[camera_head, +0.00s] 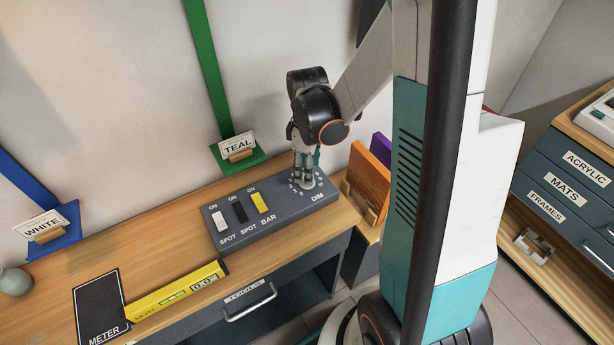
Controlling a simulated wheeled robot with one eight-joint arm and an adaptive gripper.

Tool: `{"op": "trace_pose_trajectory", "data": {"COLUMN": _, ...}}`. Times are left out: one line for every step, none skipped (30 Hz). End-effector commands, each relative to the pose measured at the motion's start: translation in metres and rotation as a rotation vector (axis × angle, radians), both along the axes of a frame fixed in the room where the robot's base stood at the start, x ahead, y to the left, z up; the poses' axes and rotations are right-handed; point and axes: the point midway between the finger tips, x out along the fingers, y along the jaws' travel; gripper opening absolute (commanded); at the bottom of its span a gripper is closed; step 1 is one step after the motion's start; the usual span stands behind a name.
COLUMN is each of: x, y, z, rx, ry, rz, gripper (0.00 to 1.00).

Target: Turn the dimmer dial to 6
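The dimmer dial's place, marked DIM, is at the right end of the grey control panel (262,225) on the wooden bench. White numbers ring that spot, but most are too small to read. My gripper (303,180) points down right over the dial, with its fingertips at dial height. The gripper hides most of the dial, so its pointer and setting cannot be read. I cannot tell whether the fingers are closed on the dial or stand around it.
A white switch (220,220), a black switch (239,212) and a yellow switch (259,203) stand left of the dial. A yellow level (175,289) and a METER panel (101,308) lie further left. Orange board (369,182) stands close on the right.

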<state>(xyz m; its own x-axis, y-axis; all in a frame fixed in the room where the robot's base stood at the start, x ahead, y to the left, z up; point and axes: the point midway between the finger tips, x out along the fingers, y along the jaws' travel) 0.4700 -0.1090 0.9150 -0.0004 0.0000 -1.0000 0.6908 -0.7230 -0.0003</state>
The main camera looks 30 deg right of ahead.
Motion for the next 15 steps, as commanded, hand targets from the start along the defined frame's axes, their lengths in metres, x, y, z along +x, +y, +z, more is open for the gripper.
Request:
{"op": "trace_pose_trajectory", "data": {"x": 0.0, "y": 0.0, "z": -0.01, "rx": 0.0, "ry": 0.0, "rz": 0.0, "gripper": 0.5}}
{"op": "trace_pose_trajectory", "data": {"x": 0.0, "y": 0.0, "z": -0.013, "rx": 0.0, "ry": 0.0, "rz": 0.0, "gripper": 0.5}}
{"op": "trace_pose_trajectory", "data": {"x": 0.0, "y": 0.0, "z": -0.017, "rx": 0.0, "ry": 0.0, "rz": 0.0, "gripper": 0.5}}
{"op": "trace_pose_trajectory", "data": {"x": 0.0, "y": 0.0, "z": -0.02, "rx": 0.0, "ry": 0.0, "rz": 0.0, "gripper": 0.5}}
{"op": "trace_pose_trajectory", "data": {"x": 0.0, "y": 0.0, "z": -0.022, "rx": 0.0, "ry": 0.0, "rz": 0.0, "gripper": 0.5}}
{"op": "trace_pose_trajectory", "data": {"x": 0.0, "y": 0.0, "z": -0.025, "rx": 0.0, "ry": 0.0, "rz": 0.0, "gripper": 0.5}}
{"op": "trace_pose_trajectory", "data": {"x": 0.0, "y": 0.0, "z": -0.026, "rx": 0.0, "ry": 0.0, "rz": 0.0, "gripper": 0.5}}
{"op": "trace_pose_trajectory", "data": {"x": 0.0, "y": 0.0, "z": -0.027, "rx": 0.0, "ry": 0.0, "rz": 0.0, "gripper": 0.5}}
{"op": "trace_pose_trajectory", "data": {"x": 0.0, "y": 0.0, "z": -0.028, "rx": 0.0, "ry": 0.0, "rz": 0.0, "gripper": 0.5}}
{"op": "trace_pose_trajectory", "data": {"x": 0.0, "y": 0.0, "z": -0.028, "rx": 0.0, "ry": 0.0, "rz": 0.0, "gripper": 0.5}}
{"op": "trace_pose_trajectory", "data": {"x": 0.0, "y": 0.0, "z": -0.028, "rx": 0.0, "ry": 0.0, "rz": 0.0, "gripper": 0.5}}
{"op": "trace_pose_trajectory", "data": {"x": 0.0, "y": 0.0, "z": -0.028, "rx": 0.0, "ry": 0.0, "rz": 0.0, "gripper": 0.5}}
{"op": "trace_pose_trajectory", "data": {"x": 0.0, "y": 0.0, "z": -0.028, "rx": 0.0, "ry": 0.0, "rz": 0.0, "gripper": 0.5}}
{"op": "trace_pose_trajectory", "data": {"x": 0.0, "y": 0.0, "z": -0.028, "rx": 0.0, "ry": 0.0, "rz": 0.0, "gripper": 0.5}}
{"op": "trace_pose_trajectory", "data": {"x": 0.0, "y": 0.0, "z": -0.028, "rx": 0.0, "ry": 0.0, "rz": 0.0, "gripper": 0.5}}
